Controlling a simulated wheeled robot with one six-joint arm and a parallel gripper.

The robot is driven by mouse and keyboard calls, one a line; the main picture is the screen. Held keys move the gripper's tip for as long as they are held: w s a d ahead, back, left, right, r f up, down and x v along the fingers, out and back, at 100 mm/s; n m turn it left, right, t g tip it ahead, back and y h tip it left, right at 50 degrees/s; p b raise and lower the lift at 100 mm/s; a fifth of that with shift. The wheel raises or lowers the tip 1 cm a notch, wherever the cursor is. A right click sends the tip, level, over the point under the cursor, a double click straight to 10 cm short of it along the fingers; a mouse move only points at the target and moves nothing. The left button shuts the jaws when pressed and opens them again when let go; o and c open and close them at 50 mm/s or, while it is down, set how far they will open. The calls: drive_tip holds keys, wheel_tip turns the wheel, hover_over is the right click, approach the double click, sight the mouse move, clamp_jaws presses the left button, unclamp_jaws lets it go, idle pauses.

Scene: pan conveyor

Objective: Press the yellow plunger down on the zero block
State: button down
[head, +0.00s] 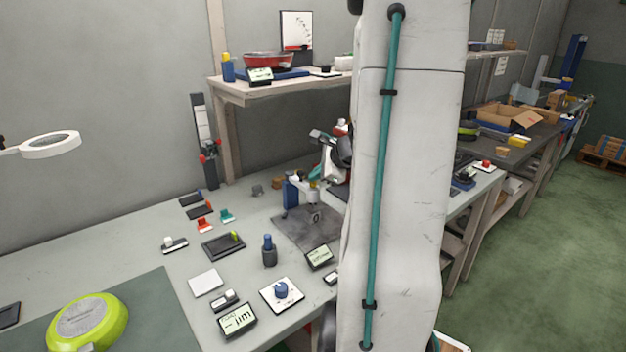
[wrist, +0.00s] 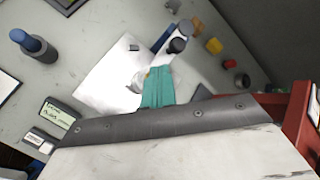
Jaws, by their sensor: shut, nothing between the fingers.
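In the head view, a dark stone plate (head: 290,229) carries a gauge stand with a blue column (head: 291,191). A small yellow part, apparently the plunger (head: 313,184), shows at the end of its arm. A small grey piece, perhaps the zero block (head: 315,217), is below it. In the wrist view, my gripper (wrist: 155,73) has its teal fingers shut and empty over the pale, washed-out plate (wrist: 105,75). A speck of yellow (wrist: 147,75) shows at the fingertips; contact cannot be told. The fingers largely hide what is below.
A blue-topped bottle (head: 269,251), a small display (head: 320,256) and a white pad with a blue knob (head: 281,294) stand in front of the plate. A red structure (wrist: 298,115) is close at the right in the wrist view. A shelf (head: 290,89) is behind.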

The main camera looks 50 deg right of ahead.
drive_tip(key=shift+s+a+f, duration=0.15)
drive_tip(key=shift+f, duration=0.55)
idle(0.5)
drive_tip(key=shift+r, duration=0.1)
drive_tip(key=shift+r, duration=1.6)
drive_tip(key=shift+r, duration=2.55)
